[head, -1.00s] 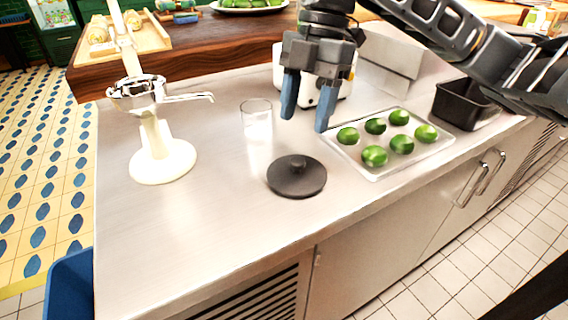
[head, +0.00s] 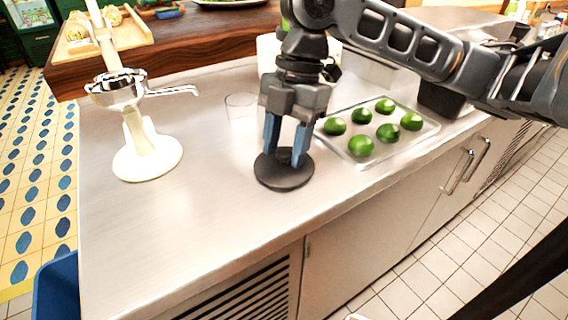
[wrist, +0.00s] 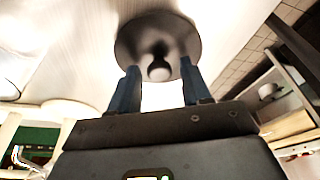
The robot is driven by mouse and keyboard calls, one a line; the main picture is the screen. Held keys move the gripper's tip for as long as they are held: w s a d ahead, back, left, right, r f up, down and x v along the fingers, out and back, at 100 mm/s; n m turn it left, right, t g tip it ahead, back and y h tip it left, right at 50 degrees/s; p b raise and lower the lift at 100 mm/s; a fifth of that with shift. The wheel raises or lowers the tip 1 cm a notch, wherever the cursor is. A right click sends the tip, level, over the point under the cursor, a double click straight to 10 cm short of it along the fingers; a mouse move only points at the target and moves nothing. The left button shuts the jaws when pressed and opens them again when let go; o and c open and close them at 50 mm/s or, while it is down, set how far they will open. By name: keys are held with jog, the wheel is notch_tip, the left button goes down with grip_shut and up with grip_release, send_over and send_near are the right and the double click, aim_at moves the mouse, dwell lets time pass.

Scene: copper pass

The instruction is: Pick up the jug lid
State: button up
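The jug lid (head: 283,178) is a dark round disc with a small knob, lying flat on the steel counter in the head view. In the wrist view the lid (wrist: 185,40) shows at the top, with its knob (wrist: 159,68) between the lines of the two fingers. My gripper (head: 285,158) points down right over the lid, its blue fingers spread on either side of the middle. It also shows open in the wrist view (wrist: 160,85). In the head view the fingers hide the knob. I cannot tell whether the fingertips touch the lid.
A clear glass (head: 241,110) stands behind and left of the lid. A tray (head: 432,127) of several green limes lies to the right, close to my gripper. A white citrus press (head: 147,158) stands at left. The counter's front left is clear.

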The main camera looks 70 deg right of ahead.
grip_shut()
jog(key=shift+r, duration=0.15)
